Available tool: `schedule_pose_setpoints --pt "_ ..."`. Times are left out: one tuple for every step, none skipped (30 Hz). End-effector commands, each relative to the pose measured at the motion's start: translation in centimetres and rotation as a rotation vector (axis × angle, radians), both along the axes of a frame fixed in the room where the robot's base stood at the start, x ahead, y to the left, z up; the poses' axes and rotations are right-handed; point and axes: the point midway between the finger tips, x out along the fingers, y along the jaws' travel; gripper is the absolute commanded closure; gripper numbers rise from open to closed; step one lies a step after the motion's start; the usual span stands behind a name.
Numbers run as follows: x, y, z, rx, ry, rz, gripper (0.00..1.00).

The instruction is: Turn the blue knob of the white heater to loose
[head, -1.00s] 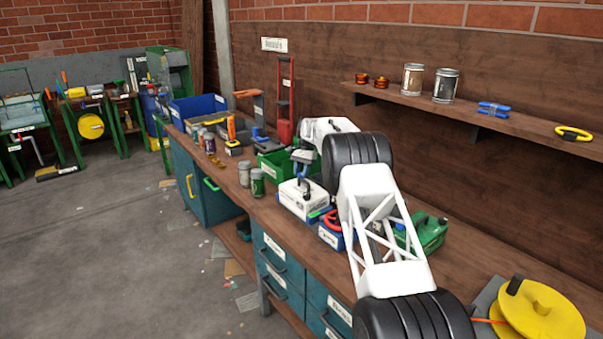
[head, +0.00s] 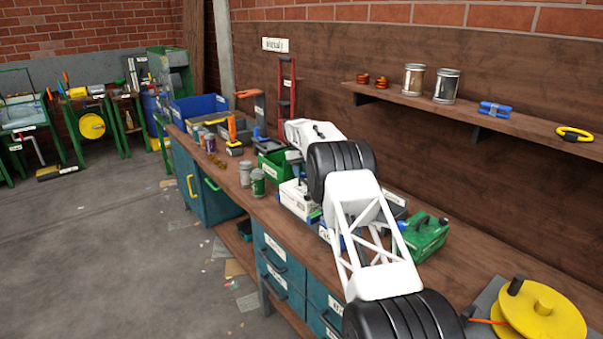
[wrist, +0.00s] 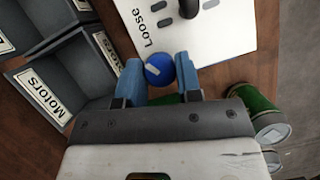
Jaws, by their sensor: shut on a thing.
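The white heater (wrist: 215,30) fills the upper middle of the wrist view, with the word "Loose" printed near its left edge. Its blue knob (wrist: 159,72) is at the heater's lower left corner and bears a pale pointer mark. My gripper (wrist: 159,66) has its two blue fingers on either side of the knob, shut on it. In the head view, the white heater (head: 296,200) stands on the workbench and is partly hidden by my arm. The knob and my fingertips cannot be made out there.
Grey bins labelled "Motors" (wrist: 47,90) lie left of the heater in the wrist view. In the head view, a green case (head: 425,238) and a yellow reel (head: 540,310) lie along the workbench (head: 375,285).

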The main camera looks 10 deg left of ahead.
Motion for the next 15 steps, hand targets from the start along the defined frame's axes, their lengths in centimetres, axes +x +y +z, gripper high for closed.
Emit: schedule_pose_setpoints --pt "-0.07 0.05 -0.04 -0.001 0.001 0.043 0.91" --pt "-0.06 0.06 -0.02 0.0 0.0 0.072 0.91" --pt "-0.07 0.09 -0.01 -0.001 -0.001 0.11 0.91" --pt "-0.09 0.11 0.02 0.0 0.0 0.138 0.91" --pt "-0.09 0.11 0.03 -0.001 0.0 0.165 0.91" --pt "-0.11 0.13 0.03 0.0 0.0 0.2 0.91" --pt "-0.11 0.14 0.02 0.0 0.0 0.225 0.91" --pt "-0.12 0.14 0.0 0.0 0.0 0.249 0.91" --pt "-0.13 0.13 -0.04 -0.001 0.0 0.28 0.91" --pt "-0.14 0.13 -0.07 0.0 0.001 0.302 0.91" --pt "-0.16 0.14 -0.08 0.0 0.001 0.321 0.91" --pt "-0.15 0.13 -0.08 0.0 0.001 0.347 0.91" --pt "-0.14 0.12 -0.08 0.0 0.001 0.366 0.91" --pt "-0.14 0.11 -0.06 0.0 0.0 0.381 0.91" --pt "-0.15 0.12 -0.04 0.001 0.001 0.401 0.91"
